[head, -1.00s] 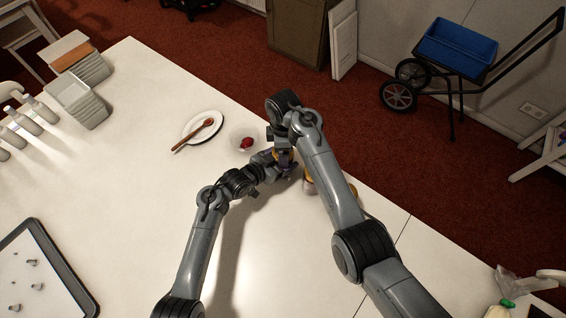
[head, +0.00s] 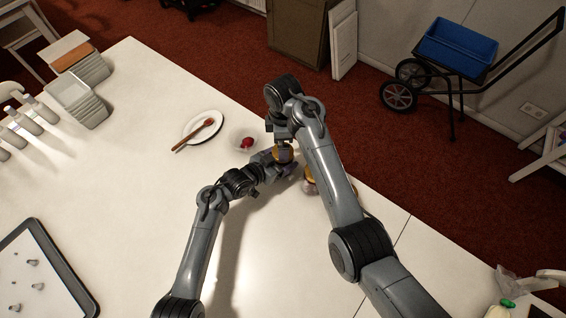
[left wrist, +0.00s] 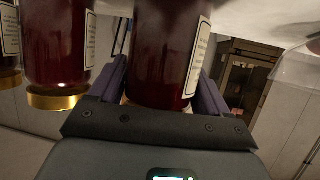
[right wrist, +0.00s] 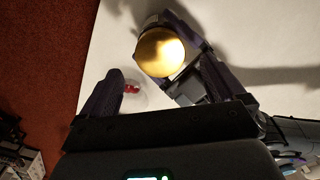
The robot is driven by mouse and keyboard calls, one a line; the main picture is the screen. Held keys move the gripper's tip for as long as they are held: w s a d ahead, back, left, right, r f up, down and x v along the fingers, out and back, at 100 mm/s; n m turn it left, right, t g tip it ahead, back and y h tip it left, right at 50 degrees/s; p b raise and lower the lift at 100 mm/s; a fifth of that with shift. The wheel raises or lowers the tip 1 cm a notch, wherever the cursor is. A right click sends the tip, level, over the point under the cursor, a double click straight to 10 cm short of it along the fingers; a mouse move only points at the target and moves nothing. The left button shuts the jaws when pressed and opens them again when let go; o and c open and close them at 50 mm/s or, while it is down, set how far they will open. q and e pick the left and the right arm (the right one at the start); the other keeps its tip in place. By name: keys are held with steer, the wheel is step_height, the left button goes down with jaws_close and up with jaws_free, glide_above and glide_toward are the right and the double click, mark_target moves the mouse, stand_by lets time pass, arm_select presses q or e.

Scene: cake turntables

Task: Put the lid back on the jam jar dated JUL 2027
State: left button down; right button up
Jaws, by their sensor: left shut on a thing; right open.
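My left gripper (head: 284,168) is shut around the side of a dark red jam jar (left wrist: 165,55). Its label shows only edge-on, so its date cannot be read. A gold lid (head: 284,154) sits on top of this jar and looks level; the lid also shows in the right wrist view (right wrist: 161,52). My right gripper (head: 282,133) is open above the lid, with the lid lower down between and beyond its fingers, apart from them as far as I can see.
Other jam jars (left wrist: 55,45) with gold lids stand beside the held one, partly hidden by my right arm in the head view.

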steer(key=shift+c, duration=0.3)
steer(key=n, duration=0.2)
steer(key=shift+s+d+f+n, duration=0.1)
steer(key=shift+s+f+n, duration=0.1)
steer(key=shift+n, duration=0.2)
steer(key=shift+s+d+r+n, duration=0.1)
steer(key=shift+s+n, duration=0.05)
steer(key=shift+n, duration=0.85)
steer(key=shift+s+r+n, duration=0.1)
steer(key=shift+r+n, duration=0.1)
steer(key=shift+n, duration=0.8)
steer(key=shift+r+n, duration=0.3)
steer(key=shift+n, duration=0.6)
steer(key=shift+w+a+r+n, duration=0.1)
steer(key=shift+w+r+n, duration=0.1)
steer(key=shift+r+n, duration=0.25)
steer(key=shift+w+a+r+n, duration=0.15)
steer(key=shift+r+n, duration=0.2)
steer(key=shift+r, duration=0.2)
steer(key=shift+w+r, duration=0.15)
steer(key=shift+r, duration=0.2)
steer(key=shift+f, duration=0.1)
